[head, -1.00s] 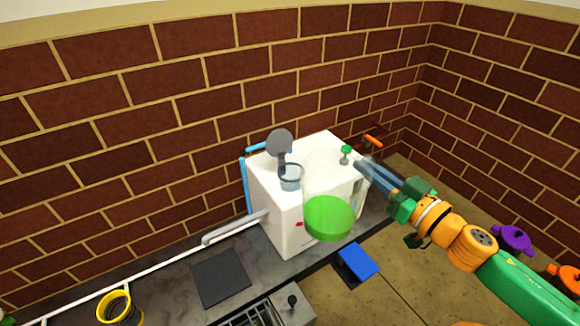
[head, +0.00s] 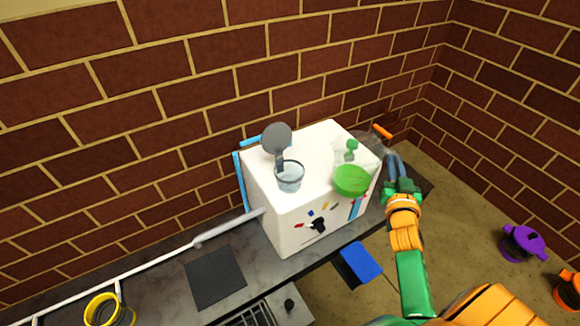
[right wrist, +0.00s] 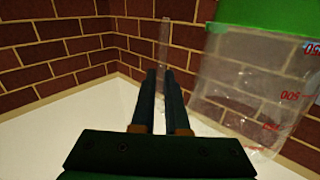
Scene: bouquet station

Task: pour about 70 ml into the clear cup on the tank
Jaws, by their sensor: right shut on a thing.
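The clear cup (head: 289,180) stands on top of the white tank (head: 285,222), near its left side. It looks faintly bluish; I cannot tell whether it holds liquid. My right gripper (head: 396,172) is shut on the handle of a clear jug (head: 365,146), right of the cup and apart from it. Green liquid (head: 351,181) shows in the jug's lower part. The jug overlaps the tank's right end in the picture. In the right wrist view, which looks upside down, the jug (right wrist: 245,90) shows red marks beside my fingers (right wrist: 168,103). My left gripper is out of view.
A grey disc (head: 277,138) on a stalk rises behind the cup. An orange handle (head: 381,131) shows behind the jug. A pale pipe (head: 225,229) runs left from the tank. A blue pad (head: 361,262) lies in front; a purple item (head: 524,243) sits at right.

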